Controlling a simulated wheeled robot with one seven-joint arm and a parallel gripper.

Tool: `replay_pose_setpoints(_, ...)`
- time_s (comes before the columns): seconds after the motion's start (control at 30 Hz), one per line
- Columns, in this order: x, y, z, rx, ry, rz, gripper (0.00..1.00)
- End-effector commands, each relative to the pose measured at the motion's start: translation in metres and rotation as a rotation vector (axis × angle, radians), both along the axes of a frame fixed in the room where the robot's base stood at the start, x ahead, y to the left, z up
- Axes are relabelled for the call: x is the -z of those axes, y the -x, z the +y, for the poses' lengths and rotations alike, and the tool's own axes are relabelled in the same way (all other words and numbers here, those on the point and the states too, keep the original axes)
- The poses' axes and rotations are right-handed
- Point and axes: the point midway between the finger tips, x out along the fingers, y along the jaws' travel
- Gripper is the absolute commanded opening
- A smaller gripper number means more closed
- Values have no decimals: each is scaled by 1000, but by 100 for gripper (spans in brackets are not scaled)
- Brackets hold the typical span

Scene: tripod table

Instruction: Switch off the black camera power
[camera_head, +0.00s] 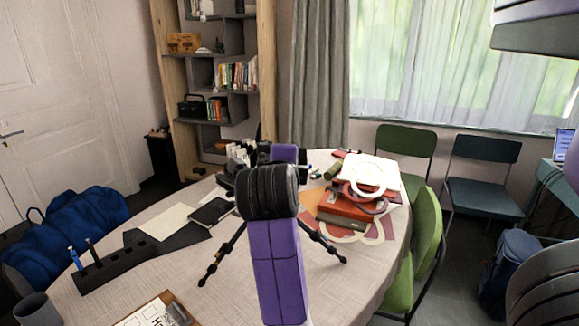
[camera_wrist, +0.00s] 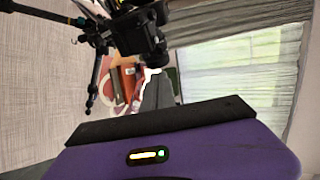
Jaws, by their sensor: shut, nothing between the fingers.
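The black camera (camera_wrist: 142,30) stands on a black tripod (camera_wrist: 97,75), seen at the top of the wrist view. In the head view, only a small part of the camera (camera_head: 263,152) shows behind my arm; the tripod legs (camera_head: 322,242) spread on the table to both sides of it. My gripper (camera_wrist: 156,76) is shut and empty, its dark fingers just below the camera in the wrist picture and apparently apart from it. In the head view my arm hides the fingers. I cannot make out the power switch.
The round table (camera_head: 190,282) holds red books (camera_head: 345,208) with a white item on top to the right, a black notebook (camera_head: 211,212), a pen holder (camera_head: 118,268), a mug (camera_head: 38,310) and a clipboard (camera_head: 155,312). Green chairs (camera_head: 427,245) stand at the right.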

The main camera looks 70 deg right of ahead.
Motion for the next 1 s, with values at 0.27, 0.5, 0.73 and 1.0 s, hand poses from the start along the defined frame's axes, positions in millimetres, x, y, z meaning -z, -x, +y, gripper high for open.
replay_pose_setpoints(0.27,-12,18,37,-1,-1,-3,0)
replay_pose_setpoints(0.5,-19,27,54,0,0,-1,0)
replay_pose_setpoints(0.73,-19,28,55,2,-1,1,0)
replay_pose_setpoints(1.0,-19,28,55,1,-1,1,0)
